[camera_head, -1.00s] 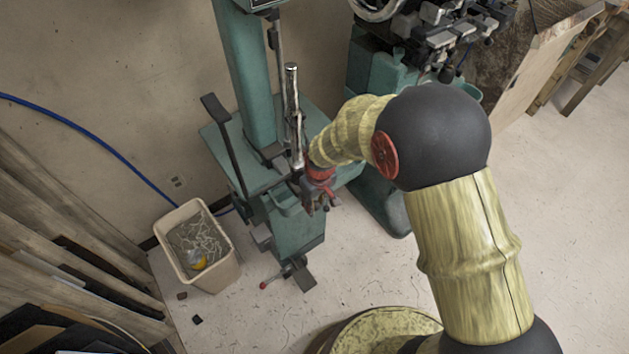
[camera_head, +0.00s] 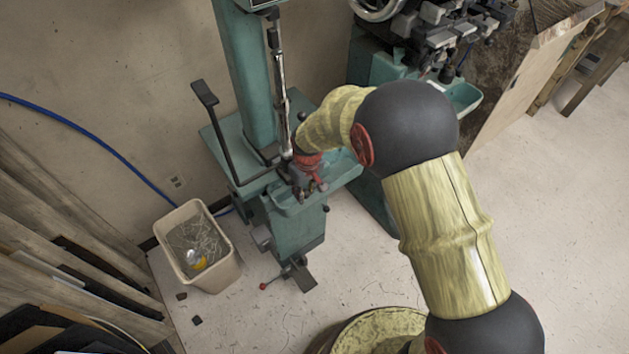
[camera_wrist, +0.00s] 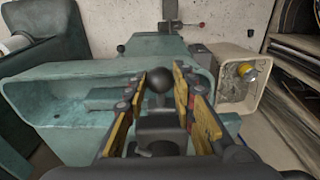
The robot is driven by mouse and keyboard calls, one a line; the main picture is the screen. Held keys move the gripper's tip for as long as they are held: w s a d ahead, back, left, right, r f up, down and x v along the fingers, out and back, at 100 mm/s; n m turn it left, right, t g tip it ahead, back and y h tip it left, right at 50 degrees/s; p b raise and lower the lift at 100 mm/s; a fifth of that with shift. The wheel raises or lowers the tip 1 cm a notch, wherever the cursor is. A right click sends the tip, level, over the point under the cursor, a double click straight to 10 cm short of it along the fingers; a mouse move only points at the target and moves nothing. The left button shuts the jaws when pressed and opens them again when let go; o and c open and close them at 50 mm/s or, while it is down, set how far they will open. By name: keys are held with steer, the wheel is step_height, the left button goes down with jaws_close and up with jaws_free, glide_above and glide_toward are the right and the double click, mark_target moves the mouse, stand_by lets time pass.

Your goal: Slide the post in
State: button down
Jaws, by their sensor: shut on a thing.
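In the wrist view a dark, ball-topped post (camera_wrist: 159,79) stands between the yellow-padded fingers of my gripper (camera_wrist: 160,105). The fingers close in on it from both sides, and its lower part is partly hidden by my gripper. In the head view my gripper (camera_head: 308,183) is low at the front of the green sole stitcher (camera_head: 247,75), close to the lower end of a chrome rod (camera_head: 283,110). The rod runs almost upright beside the machine's column. The exact contact between fingers and post is hidden in the head view.
A black lever (camera_head: 217,125) rises left of the column. A green tray (camera_wrist: 55,92) lies beside my gripper. A beige bin (camera_head: 181,263) stands on the floor at left. A second green machine (camera_head: 375,68) is behind my arm. The floor at right is clear.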

steer(key=shift+w+a, duration=0.65)
steer(key=shift+w, duration=0.3)
steer(key=shift+w+a, duration=0.65)
steer(key=shift+w, duration=0.3)
steer(key=c, duration=1.3)
jaws_free()
steer(key=shift+o, duration=0.2)
steer(key=shift+s+d+r+p, duration=0.25)
steer(key=shift+r+p, duration=0.55)
steer(key=shift+r, duration=0.35)
steer(key=shift+s+d+r+p, duration=0.15)
steer(key=shift+s+r+p, duration=0.15)
steer(key=shift+r+p, duration=0.7)
steer(key=shift+s+d+r+p, duration=0.25)
steer(key=shift+r+p, duration=0.3)
steer(key=shift+r, duration=0.8)
steer(key=shift+s, duration=0.1)
